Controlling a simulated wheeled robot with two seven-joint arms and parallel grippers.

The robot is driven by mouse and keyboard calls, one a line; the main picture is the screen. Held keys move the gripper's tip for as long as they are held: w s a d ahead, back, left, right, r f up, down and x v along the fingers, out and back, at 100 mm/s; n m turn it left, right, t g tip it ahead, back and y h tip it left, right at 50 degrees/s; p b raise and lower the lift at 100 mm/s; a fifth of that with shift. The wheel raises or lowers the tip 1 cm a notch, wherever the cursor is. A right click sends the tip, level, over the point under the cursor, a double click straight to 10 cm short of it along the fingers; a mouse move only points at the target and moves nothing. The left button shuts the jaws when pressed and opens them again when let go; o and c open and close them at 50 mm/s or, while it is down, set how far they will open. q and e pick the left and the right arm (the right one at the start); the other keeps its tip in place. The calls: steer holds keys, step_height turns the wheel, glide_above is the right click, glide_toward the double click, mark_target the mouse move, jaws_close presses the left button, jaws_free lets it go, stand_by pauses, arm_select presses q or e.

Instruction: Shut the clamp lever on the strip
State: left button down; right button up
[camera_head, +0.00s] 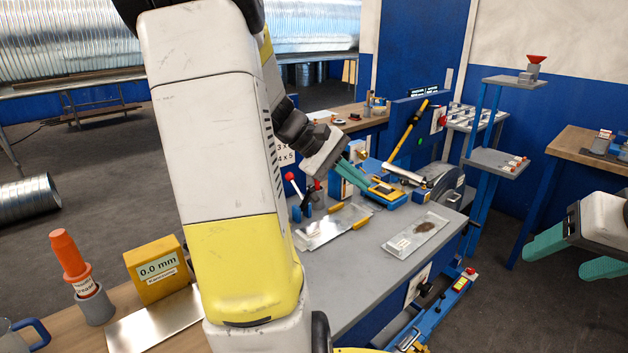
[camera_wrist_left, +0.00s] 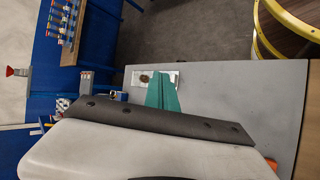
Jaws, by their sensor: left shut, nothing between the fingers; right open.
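A toggle clamp (camera_head: 300,207) with a blue base stands on the grey bench, and its lever with a red knob (camera_head: 290,177) points up and to the left. A shiny metal strip (camera_head: 330,228) with yellow pieces at its edge lies beside it; I cannot tell whether the clamp touches it. My left gripper (camera_head: 352,175) is shut and empty, above the bench to the right of the clamp. Its teal fingers also show in the left wrist view (camera_wrist_left: 162,93). My right gripper (camera_head: 575,256) is open and empty at the far right, away from the bench.
A clear tray with a dark patch (camera_head: 415,235) lies on the right of the bench; it also shows in the left wrist view (camera_wrist_left: 170,77). A yellow-and-blue device (camera_head: 382,190) is by my left fingertips. A yellow gauge (camera_head: 157,268) stands at lower left. My left arm hides much.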

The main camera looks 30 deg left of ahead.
arm_select(q)
steer(key=w+a+f+n+t+y, duration=0.1)
steer(key=w+a+f+n+t, duration=0.1)
steer(key=a, duration=0.9)
steer(key=w+a+f+n+t+y, duration=0.1)
steer(key=a+f+n+t, duration=0.4)
steer(key=a, duration=0.7)
steer(key=w+a+f+n+t+y, duration=0.1)
steer(key=w+a+f+n+t, duration=0.2)
steer(key=a+f+n, duration=0.4)
steer(key=a+t, duration=0.1)
steer(key=a, duration=0.3)
steer(key=shift+w+a+f+y, duration=0.15)
steer(key=shift+a+f+y, duration=0.1)
steer(key=shift+f+y, duration=0.05)
steer(key=x, duration=1)
steer(key=shift+d+r, duration=0.1)
steer(key=shift+r, duration=0.05)
